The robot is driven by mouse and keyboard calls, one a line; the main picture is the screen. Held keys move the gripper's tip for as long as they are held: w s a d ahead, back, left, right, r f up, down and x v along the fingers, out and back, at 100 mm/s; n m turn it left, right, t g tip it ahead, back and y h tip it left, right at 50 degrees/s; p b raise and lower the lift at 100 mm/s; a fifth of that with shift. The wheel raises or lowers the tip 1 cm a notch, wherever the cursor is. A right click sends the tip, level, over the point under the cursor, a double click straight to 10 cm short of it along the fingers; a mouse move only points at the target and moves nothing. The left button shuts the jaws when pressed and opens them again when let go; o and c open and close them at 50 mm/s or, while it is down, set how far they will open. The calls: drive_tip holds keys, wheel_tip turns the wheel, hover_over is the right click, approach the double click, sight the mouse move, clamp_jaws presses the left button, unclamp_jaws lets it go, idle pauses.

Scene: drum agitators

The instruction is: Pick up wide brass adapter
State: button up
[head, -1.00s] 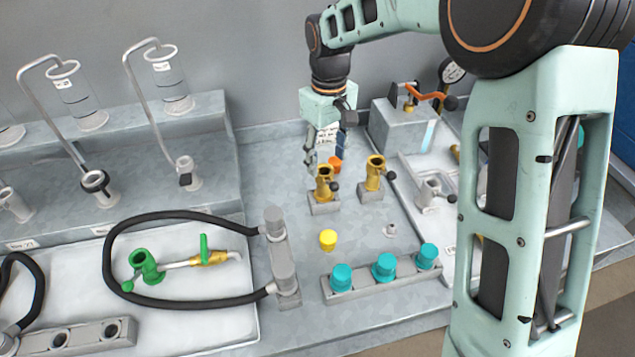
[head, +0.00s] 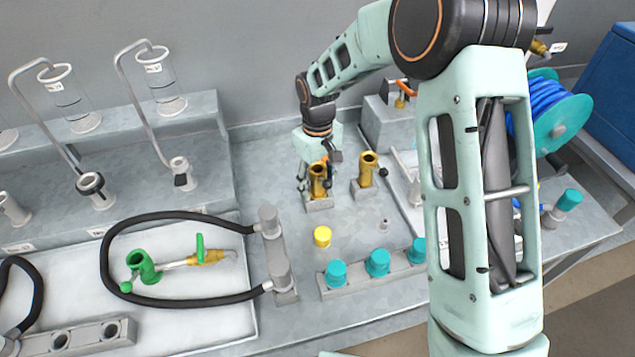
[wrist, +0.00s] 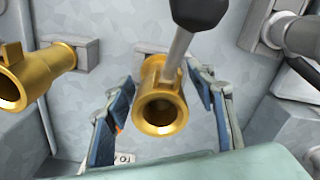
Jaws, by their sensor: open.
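Two brass adapters stand upright on small grey blocks at mid-table. The left brass adapter (head: 318,183) is between the fingers of my gripper (head: 316,186). In the wrist view this brass adapter (wrist: 160,107) is at the centre, its round mouth towards the camera, with a dark-knobbed lever (wrist: 198,15) over its far side. My open gripper (wrist: 163,92) has a blue-padded finger on either side of it, with gaps showing. The other brass adapter (head: 367,168) stands just to the right, and shows at left in the wrist view (wrist: 25,82). Which one is wider is hard to tell.
A black hose (head: 180,215) loops around a green fitting (head: 143,265) on the left. A grey box (head: 388,122) stands behind. Bare table lies left of the adapters.

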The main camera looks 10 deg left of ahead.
sight(324, 171)
clamp_jaws()
idle(0.3)
drive_tip(key=shift+r, duration=0.15)
drive_tip(key=shift+w+r, duration=0.1)
drive_tip(key=shift+r, duration=0.5)
drive_tip(key=s+r, duration=0.1)
drive_tip(key=r, duration=0.1)
drive_tip(key=s+d+r+b, duration=0.1)
drive_tip(key=s+r, duration=0.1)
drive_tip(key=r, duration=0.1)
drive_tip(key=s+d+r, duration=0.1)
drive_tip(key=r, duration=0.1)
drive_tip(key=shift+s+r, duration=0.15)
drive_tip(key=s+d+r+b, duration=0.1)
drive_tip(key=s+d+r, duration=0.3)
drive_tip(key=s, duration=0.4)
drive_tip(key=shift+s+r+b, duration=0.15)
drive_tip(key=shift+s+b, duration=0.1)
drive_tip(key=shift+b, duration=0.1)
